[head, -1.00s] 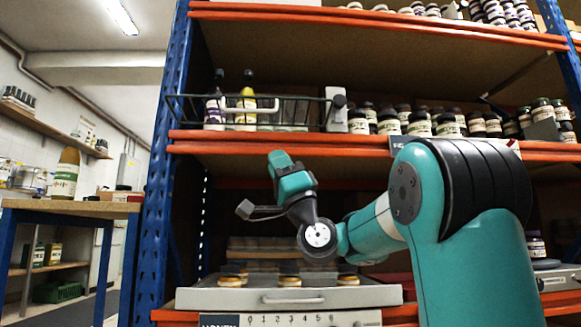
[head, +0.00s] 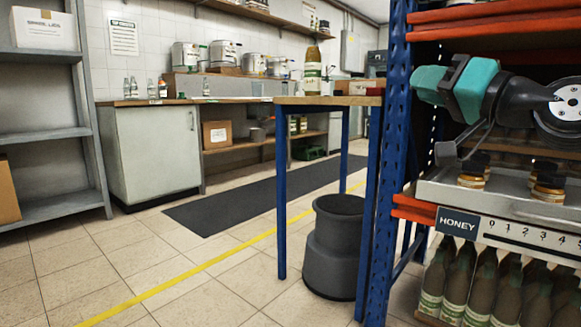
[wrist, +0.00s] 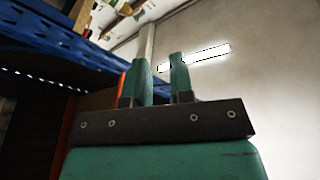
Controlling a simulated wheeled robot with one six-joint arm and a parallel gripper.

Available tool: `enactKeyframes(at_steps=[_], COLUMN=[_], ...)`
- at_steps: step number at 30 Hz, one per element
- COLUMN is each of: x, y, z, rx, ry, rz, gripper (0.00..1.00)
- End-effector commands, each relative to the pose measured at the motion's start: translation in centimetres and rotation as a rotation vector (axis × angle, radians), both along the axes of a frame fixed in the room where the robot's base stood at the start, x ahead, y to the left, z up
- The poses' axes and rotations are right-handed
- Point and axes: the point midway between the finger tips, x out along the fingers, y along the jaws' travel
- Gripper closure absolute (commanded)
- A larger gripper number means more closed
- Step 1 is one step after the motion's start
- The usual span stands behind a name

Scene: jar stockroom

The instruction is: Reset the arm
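My gripper (head: 428,85) is at the upper right of the head view, in front of the shelf rack. It points left, above the left end of the grey honey tray (head: 432,190). In the wrist view my gripper (wrist: 160,68) shows two teal fingers with a clear gap between them. Nothing is between the fingers. Dark-lidded jars (head: 472,178) stand on the tray below my arm, apart from the gripper.
A blue rack upright (head: 393,150) stands close to the left of my gripper. A blue-legged table (head: 325,101) holds a bottle (head: 313,70). A dark step stool (head: 333,250) stands beneath it. Tall bottles (head: 465,280) fill the shelf under the tray. Open tiled floor lies left.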

Motion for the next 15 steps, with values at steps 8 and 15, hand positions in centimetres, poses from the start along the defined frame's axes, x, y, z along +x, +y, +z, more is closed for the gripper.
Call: enactKeyframes(at_steps=[8, 15], x=[-10.1, -22.1], y=[10.4, 9.5], z=[-5.5, -8.2], rx=[-0.538, -0.951], ry=[0.586, 0.97], rz=[0.347, 0.587], gripper=[0.78, 0.78])
